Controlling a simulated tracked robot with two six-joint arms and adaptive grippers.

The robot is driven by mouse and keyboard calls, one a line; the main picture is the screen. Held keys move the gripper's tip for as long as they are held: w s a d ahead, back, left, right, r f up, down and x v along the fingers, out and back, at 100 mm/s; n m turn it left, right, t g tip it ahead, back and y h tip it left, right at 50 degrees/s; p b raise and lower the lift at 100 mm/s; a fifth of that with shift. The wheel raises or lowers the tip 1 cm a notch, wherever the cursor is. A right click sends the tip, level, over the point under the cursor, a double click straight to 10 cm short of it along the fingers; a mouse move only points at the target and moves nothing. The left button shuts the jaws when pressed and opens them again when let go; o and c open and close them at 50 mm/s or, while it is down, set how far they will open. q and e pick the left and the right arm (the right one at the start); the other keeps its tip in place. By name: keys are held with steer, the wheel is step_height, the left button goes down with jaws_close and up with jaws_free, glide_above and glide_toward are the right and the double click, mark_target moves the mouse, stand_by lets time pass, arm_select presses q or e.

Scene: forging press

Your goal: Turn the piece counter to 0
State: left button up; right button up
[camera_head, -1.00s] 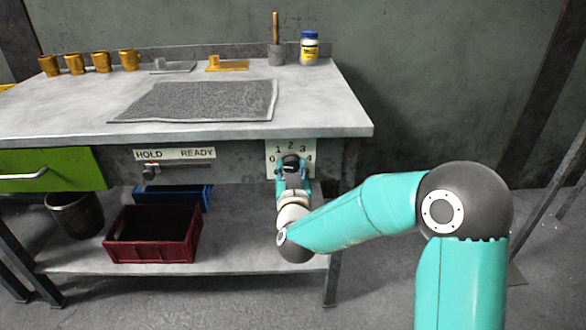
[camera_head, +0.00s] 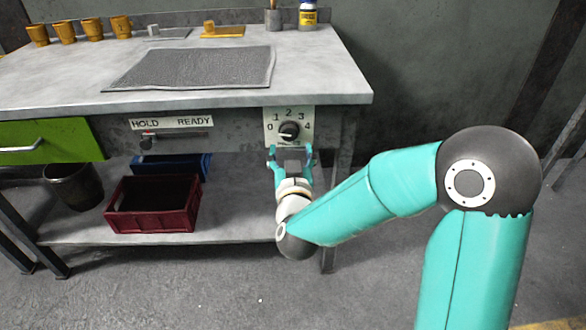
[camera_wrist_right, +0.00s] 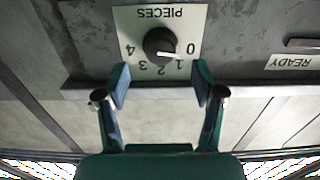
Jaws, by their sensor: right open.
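The piece counter is a black round knob (camera_head: 289,131) on a pale plate marked 0 to 4, on the bench front. In the right wrist view the knob (camera_wrist_right: 160,42) shows upside down under the word PIECES. Its white mark points to the side of 0 and 1; which of the two it meets exactly, I cannot tell. My right gripper (camera_head: 290,152) is open and empty, just below and in front of the knob, apart from it. In the wrist view its fingers (camera_wrist_right: 160,80) stand wide on either side, short of the knob. My left gripper is not in view.
A HOLD/READY slider (camera_head: 148,140) and a green drawer (camera_head: 45,142) are left of the plate. A red crate (camera_head: 152,214) stands on the lower shelf. The bench top (camera_head: 320,75) carries a grey mat (camera_head: 190,68) and several brass cups. Floor right of the bench is clear.

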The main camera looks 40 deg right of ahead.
steer(key=v, duration=0.6)
stand_by(0.3)
